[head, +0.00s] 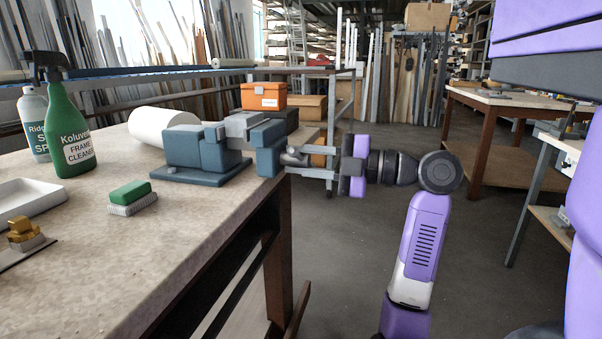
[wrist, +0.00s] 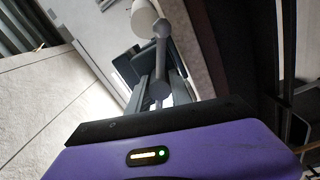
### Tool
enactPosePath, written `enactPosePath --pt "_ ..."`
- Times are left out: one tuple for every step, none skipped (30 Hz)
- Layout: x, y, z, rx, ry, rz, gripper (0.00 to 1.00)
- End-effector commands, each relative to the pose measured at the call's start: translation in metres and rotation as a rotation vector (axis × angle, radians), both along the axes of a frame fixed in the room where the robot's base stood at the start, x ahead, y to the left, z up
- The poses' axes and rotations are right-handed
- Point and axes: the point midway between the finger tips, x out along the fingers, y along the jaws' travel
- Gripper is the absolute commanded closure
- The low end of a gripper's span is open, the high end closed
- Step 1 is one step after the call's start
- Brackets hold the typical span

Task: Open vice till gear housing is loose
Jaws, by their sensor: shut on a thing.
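A blue-grey vice (head: 195,147) stands at the right edge of the workbench. A lighter grey block, seemingly the gear housing (head: 240,124), sits at the top between its jaws. I cannot see any gap there. The vice's screw end and handle (head: 293,157) face right, past the bench edge. My gripper (head: 303,160) reaches in level from the right and is shut on the handle. In the wrist view the grey handle bar (wrist: 161,60), with rounded ends, lies between my fingers (wrist: 160,95). The vice body (wrist: 124,68) shows behind it, partly hidden.
An orange box (head: 263,96) stands behind the vice. Open floor lies right of the bench.

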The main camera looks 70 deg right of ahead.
Motion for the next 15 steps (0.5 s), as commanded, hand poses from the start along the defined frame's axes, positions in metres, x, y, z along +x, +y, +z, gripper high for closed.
enactPosePath --pt "0.0022 0.0009 -0.0021 -0.012 0.0 0.003 1.0" --pt "0.0022 0.0009 -0.0018 -0.017 0.0 0.003 1.0" --pt "0.0023 0.001 -0.0015 -0.023 -0.001 0.003 1.0" --pt "0.0024 0.001 -0.0011 -0.027 -0.001 0.004 1.0" --pt "0.0024 0.0009 -0.0008 -0.031 -0.001 0.004 1.0" --pt "0.0025 0.001 -0.0005 -0.034 -0.002 0.004 1.0" --pt "0.0025 0.001 -0.0003 -0.035 -0.002 0.004 1.0" --pt "0.0026 0.001 -0.0001 -0.036 -0.002 0.004 1.0" --pt "0.0026 0.001 0.0 -0.037 -0.002 0.004 1.0" --pt "0.0026 0.001 0.0001 -0.037 -0.002 0.004 1.0" --pt "0.0027 0.001 0.0002 -0.037 -0.002 0.004 1.0" --pt "0.0027 0.0011 0.0003 -0.037 -0.002 0.004 1.0" --pt "0.0028 0.0011 0.0003 -0.037 -0.002 0.004 1.0" --pt "0.0028 0.0011 0.0003 -0.036 -0.002 0.004 1.0" --pt "0.0028 0.0011 0.0003 -0.036 -0.002 0.005 1.0"
